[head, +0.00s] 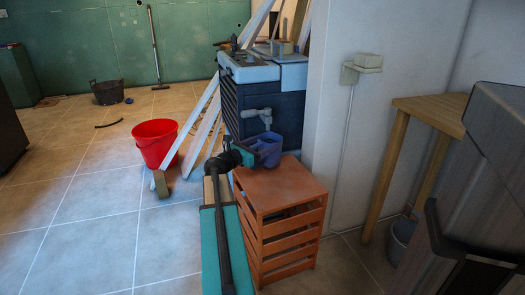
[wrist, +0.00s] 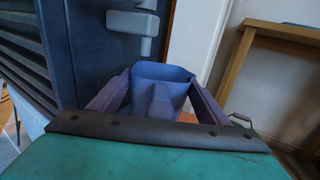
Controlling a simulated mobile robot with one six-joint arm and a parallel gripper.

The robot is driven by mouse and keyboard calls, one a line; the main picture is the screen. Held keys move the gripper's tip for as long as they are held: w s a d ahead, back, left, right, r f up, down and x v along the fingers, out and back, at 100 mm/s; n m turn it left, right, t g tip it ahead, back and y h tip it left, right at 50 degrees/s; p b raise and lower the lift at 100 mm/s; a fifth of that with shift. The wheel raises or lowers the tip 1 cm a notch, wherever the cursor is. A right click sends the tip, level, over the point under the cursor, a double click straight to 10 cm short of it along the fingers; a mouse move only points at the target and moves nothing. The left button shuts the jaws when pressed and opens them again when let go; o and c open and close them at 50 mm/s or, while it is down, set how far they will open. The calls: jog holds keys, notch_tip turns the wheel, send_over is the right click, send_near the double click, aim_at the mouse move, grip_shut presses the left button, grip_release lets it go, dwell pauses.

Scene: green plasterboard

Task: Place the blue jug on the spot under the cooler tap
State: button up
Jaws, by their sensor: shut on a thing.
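The blue jug (head: 268,148) is in my gripper (head: 252,152), in front of the dark blue cooler (head: 268,112). In the wrist view the jug (wrist: 160,76) sits upright between the two fingers of my gripper (wrist: 157,92), which are shut on it. The cooler's grey tap (head: 258,113) is just above the jug in the head view; in the wrist view the tap (wrist: 136,25) is beyond the jug and a little left. An orange-brown slatted crate (head: 283,186) stands below the jug. I cannot tell whether the jug touches the crate top. The spot under the tap is not clearly visible.
A red bucket (head: 155,141) and leaning white planks (head: 199,126) are left of the cooler. A white wall (head: 345,130) and a wooden table (head: 432,108) are to the right. A grey bucket (head: 403,230) stands under the table. The tiled floor at front left is clear.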

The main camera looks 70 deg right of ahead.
aim_at(263, 148)
jog(key=shift+w+d, duration=0.65)
jog(key=shift+d, duration=0.3)
jog(key=shift+d+b, duration=0.1)
jog(key=shift+b, duration=0.2)
jog(key=shift+w+d+f, duration=0.2)
jog(key=shift+w+d, duration=0.1)
jog(key=shift+d, duration=0.05)
jog(key=shift+s+a+f+b, duration=0.1)
jog(key=shift+f+b, duration=1.1)
jog(key=shift+f, duration=0.45)
jog(key=shift+f, duration=0.1)
jog(key=o, duration=1.6)
jog(key=shift+c, duration=0.2)
